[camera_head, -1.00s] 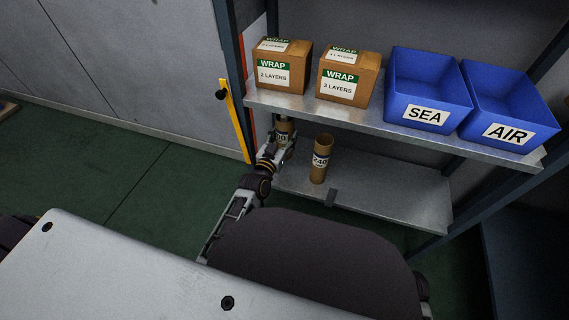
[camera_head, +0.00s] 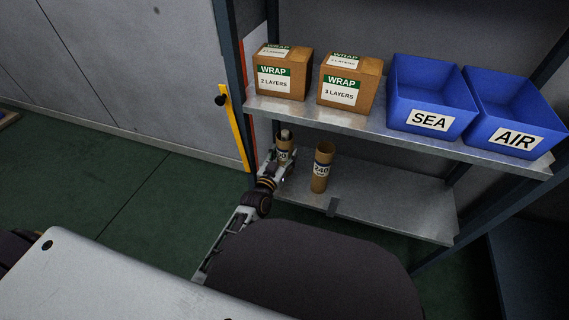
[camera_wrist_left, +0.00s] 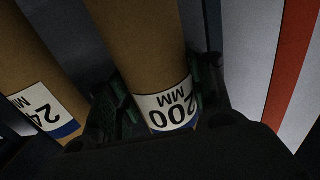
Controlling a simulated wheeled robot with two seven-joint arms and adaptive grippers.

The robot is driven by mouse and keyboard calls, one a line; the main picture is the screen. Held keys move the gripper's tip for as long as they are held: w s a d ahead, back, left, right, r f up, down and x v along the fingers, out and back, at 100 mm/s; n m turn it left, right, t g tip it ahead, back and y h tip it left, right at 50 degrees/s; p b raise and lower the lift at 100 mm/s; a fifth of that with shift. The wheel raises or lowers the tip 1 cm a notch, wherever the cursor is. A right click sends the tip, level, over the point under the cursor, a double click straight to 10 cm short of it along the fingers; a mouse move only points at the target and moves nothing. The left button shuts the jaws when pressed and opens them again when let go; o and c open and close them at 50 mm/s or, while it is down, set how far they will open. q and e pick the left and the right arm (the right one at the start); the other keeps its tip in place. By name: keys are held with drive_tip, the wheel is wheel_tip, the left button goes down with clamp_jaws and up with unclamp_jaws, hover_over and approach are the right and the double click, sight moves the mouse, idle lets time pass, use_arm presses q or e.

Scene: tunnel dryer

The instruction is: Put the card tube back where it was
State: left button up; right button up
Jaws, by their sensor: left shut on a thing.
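My left gripper (camera_head: 281,160) is shut around a brown card tube (camera_head: 285,145) at the left end of the lower metal shelf (camera_head: 390,203). The tube stands roughly upright; its foot is hidden by the gripper, so I cannot tell whether it touches the shelf. In the left wrist view the same tube (camera_wrist_left: 140,45) lies between the fingers, with a white label reading 200 MM. A second card tube (camera_head: 323,168), labelled 240, stands upright on the shelf just to the right, apart from the gripper. It also shows in the left wrist view (camera_wrist_left: 30,65). My right gripper is out of view.
The upper shelf (camera_head: 375,120) overhangs the tubes and holds two WRAP boxes (camera_head: 283,73) (camera_head: 350,84) and blue bins marked SEA (camera_head: 428,95) and AIR (camera_head: 512,112). A dark upright post (camera_head: 232,60) and a yellow strip (camera_head: 236,130) stand left. The lower shelf's right part is clear.

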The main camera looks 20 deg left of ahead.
use_arm(q)
drive_tip(key=shift+f+b, duration=1.25)
drive_tip(key=shift+f, duration=1.2)
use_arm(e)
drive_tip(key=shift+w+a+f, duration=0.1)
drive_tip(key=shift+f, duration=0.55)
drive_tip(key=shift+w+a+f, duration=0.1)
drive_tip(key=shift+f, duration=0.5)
use_arm(q)
drive_tip(key=shift+f, duration=0.1)
drive_tip(key=o, duration=1.1)
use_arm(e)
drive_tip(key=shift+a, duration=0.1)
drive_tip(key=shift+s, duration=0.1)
use_arm(q)
drive_tip(key=s+a+p, duration=0.1)
drive_tip(key=s+p, duration=0.3)
drive_tip(key=s, duration=0.8)
drive_tip(key=shift+a, duration=0.15)
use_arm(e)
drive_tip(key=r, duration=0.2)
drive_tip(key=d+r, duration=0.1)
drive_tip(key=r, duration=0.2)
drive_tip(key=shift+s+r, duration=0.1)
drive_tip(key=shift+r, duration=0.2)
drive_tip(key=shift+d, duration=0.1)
